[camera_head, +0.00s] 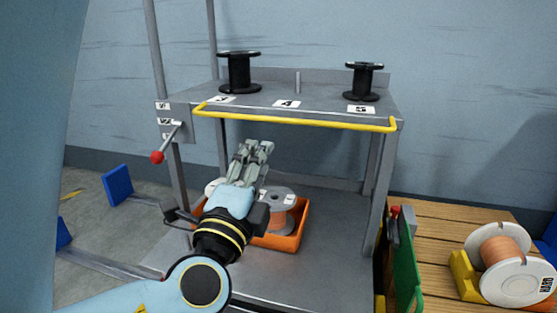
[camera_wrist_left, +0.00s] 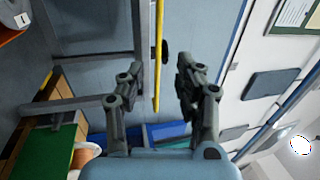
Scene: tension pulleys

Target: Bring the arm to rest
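My left gripper (camera_head: 255,150) is in front of the metal rack, below the yellow rail (camera_head: 290,118) of its upper shelf (camera_head: 270,97). In the left wrist view its two fingers (camera_wrist_left: 158,90) stand apart with nothing between them, and the yellow rail (camera_wrist_left: 158,55) passes behind the gap. My left arm (camera_head: 205,270) reaches up from the bottom left. My right gripper is not in view.
An orange bin (camera_head: 292,236) with spools stands on the lower shelf behind my arm. Black spools (camera_head: 239,74) (camera_head: 363,82) stand on the upper shelf. A red-knobbed lever (camera_head: 157,157) juts out at left. A copper spool (camera_head: 500,255) sits on the pallet at right.

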